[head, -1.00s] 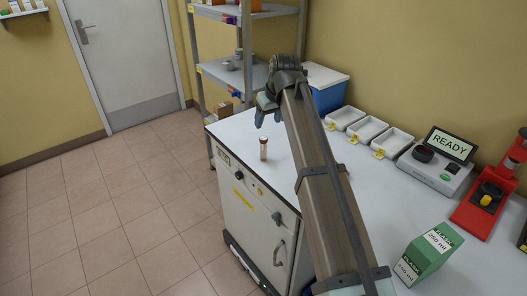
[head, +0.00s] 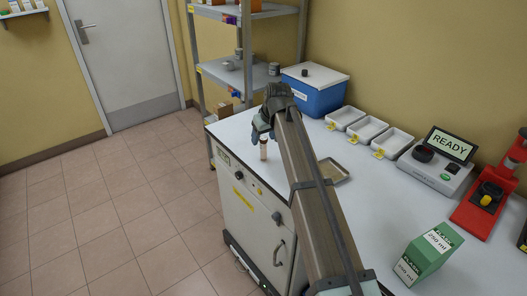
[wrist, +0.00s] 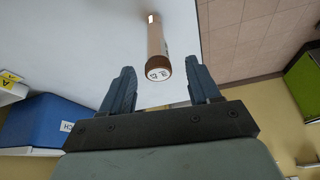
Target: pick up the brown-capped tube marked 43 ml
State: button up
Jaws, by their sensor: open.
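A tube with a brown cap and pale brown body stands upright near the far left corner of the white worktop; in the head view its body (head: 263,151) shows below my gripper (head: 262,134). In the wrist view the tube (wrist: 156,38) has a white label on its cap, too small to read surely. My gripper (wrist: 159,70) is open, with one finger on each side of the cap and visible gaps to both. Nothing is held.
A blue box (head: 310,98) with a white lid stands at the back. White trays (head: 371,131), an analyser reading READY (head: 437,170), a red device (head: 484,203) and a green carton (head: 428,254) lie right. A brownish tray (head: 333,171) sits beside my arm. The worktop's left edge is near the tube.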

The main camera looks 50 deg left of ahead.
aim_at(264, 138)
jog(key=shift+x, duration=1.85)
jog(key=c, duration=1.1)
jog(key=shift+r, duration=0.1)
